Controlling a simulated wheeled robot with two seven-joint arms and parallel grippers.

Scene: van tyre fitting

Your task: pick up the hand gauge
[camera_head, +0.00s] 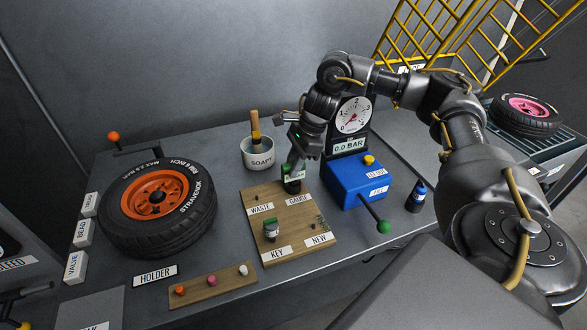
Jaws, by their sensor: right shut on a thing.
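The hand gauge (291,185) is a small dark piece with a green top, at the upper right of the wooden board (278,218) by the GAUGE label. My right gripper (294,172) reaches down over it from above and is shut on it. The fingers and the wrist partly hide the gauge, and I cannot tell whether its base is clear of the board. My left gripper is not in view.
A blue inflator box (352,182) with a dial stands right of the board. A SOAPY pot (257,153) with a brush stands behind. A tyre (158,209) with an orange rim lies left. A holder strip (212,287) with coloured caps lies in front.

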